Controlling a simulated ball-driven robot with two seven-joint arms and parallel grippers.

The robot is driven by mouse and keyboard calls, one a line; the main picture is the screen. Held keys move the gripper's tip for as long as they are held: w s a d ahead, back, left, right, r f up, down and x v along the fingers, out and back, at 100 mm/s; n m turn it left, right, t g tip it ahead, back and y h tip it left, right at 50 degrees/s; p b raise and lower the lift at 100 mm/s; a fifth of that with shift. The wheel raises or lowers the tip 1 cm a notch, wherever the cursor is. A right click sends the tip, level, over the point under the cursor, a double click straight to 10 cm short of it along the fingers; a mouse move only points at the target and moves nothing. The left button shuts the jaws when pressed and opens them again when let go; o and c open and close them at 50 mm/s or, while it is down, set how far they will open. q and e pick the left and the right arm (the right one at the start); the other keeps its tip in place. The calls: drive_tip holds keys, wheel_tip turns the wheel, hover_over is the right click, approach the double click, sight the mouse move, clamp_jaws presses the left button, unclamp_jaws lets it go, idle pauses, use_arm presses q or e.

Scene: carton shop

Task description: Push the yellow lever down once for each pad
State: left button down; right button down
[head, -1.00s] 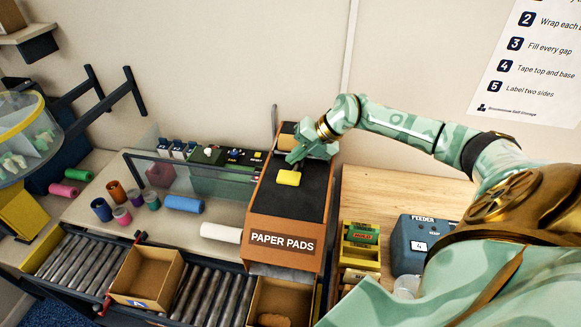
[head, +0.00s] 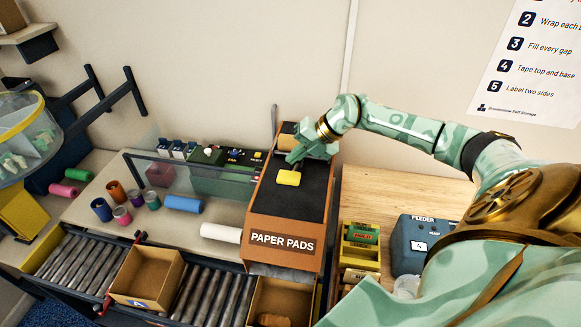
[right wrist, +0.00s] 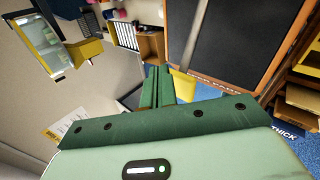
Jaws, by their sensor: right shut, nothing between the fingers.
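The paper pads dispenser (head: 260,228) stands mid-bench, with a dark sloping top and an orange-brown front labelled PAPER PADS. Its yellow lever (head: 289,178) shows over the dark top. My right gripper (head: 297,160) is shut and empty, just behind the lever's yellow end; I cannot tell whether they touch. In the right wrist view the closed green fingers (right wrist: 157,87) are beside the yellow lever (right wrist: 183,86), which is partly hidden. An open carton (head: 296,292) sits below the dispenser's front, and a brown crumpled pad (head: 274,320) is in it, cut off by the frame edge. My left gripper is out of view.
Another open carton (head: 147,276) stands on the roller conveyor (head: 205,293) to the left. A white roll (head: 221,233) and a blue roll (head: 184,204) lie left of the dispenser. A blue feeder box (head: 411,247) and a yellow holder (head: 360,256) stand on the right.

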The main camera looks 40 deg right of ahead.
sight(297, 174)
drive_tip(key=shift+f, duration=0.1)
idle(0.3)
drive_tip(key=shift+s+a+f, duration=0.1)
drive_tip(key=shift+a+f, duration=0.1)
drive_tip(key=shift+f, duration=0.05)
drive_tip(key=shift+s+a+f, duration=0.25)
drive_tip(key=shift+a+f, duration=0.05)
drive_tip(key=shift+f, duration=0.45)
drive_tip(key=shift+s+a+f, duration=0.25)
drive_tip(key=shift+a+f, duration=0.1)
drive_tip(key=shift+f, duration=0.45)
drive_tip(key=shift+s+a+f, duration=0.25)
drive_tip(key=shift+a+f, duration=0.05)
drive_tip(key=shift+f, duration=0.45)
idle(2.6)
drive_tip(key=shift+r, duration=0.1)
drive_tip(key=r, duration=0.1)
drive_tip(key=w+d+r+p, duration=0.1)
drive_tip(key=r, duration=0.1)
drive_tip(key=d+r, duration=0.1)
drive_tip(key=r, duration=0.1)
drive_tip(key=shift+w+r, duration=0.15)
drive_tip(key=shift+w, duration=0.15)
idle(0.5)
drive_tip(key=shift+d, duration=0.1)
